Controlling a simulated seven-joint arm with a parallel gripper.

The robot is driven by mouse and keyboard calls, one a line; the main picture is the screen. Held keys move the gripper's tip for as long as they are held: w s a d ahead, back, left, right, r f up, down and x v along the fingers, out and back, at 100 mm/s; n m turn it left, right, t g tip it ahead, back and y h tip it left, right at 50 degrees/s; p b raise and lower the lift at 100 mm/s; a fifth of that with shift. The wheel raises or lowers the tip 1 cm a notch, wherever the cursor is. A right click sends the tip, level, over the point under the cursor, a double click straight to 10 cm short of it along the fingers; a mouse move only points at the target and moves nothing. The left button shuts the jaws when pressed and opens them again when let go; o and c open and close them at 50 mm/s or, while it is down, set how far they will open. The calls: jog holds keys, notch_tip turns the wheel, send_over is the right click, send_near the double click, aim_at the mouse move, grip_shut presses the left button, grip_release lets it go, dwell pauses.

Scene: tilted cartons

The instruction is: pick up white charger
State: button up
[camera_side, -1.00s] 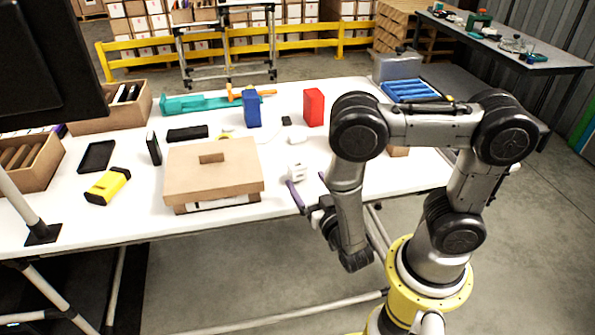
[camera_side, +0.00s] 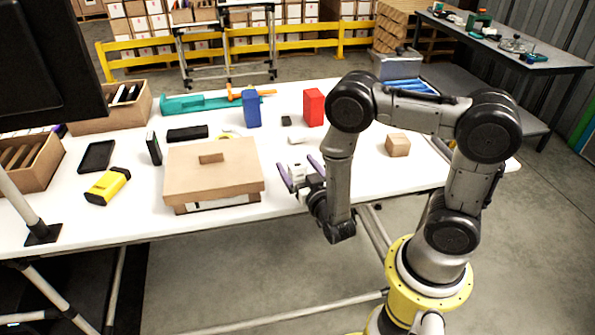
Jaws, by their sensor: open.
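The white charger (camera_side: 296,168) is a small white block on the white table, right of the cardboard box. My gripper (camera_side: 301,172) is at the table's front edge, with its purple fingers spread.
A closed cardboard box (camera_side: 213,172) stands close to the left of my gripper. Behind are a blue box (camera_side: 251,108), a red box (camera_side: 313,107) and a small black block (camera_side: 286,120). A small brown carton (camera_side: 397,145) stands to the right.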

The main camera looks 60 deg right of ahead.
jog(key=c, duration=1.5)
jog(key=shift+o, duration=0.2)
jog(key=shift+r, duration=0.45)
notch_tip(320, 180, up, 2)
jog(key=shift+r, duration=0.1)
jog(key=s+a+r, duration=0.4)
jog(key=s+r, duration=0.5)
jog(key=s, duration=0.4)
jog(key=shift+s+r, duration=0.2)
jog(key=shift+r, duration=0.2)
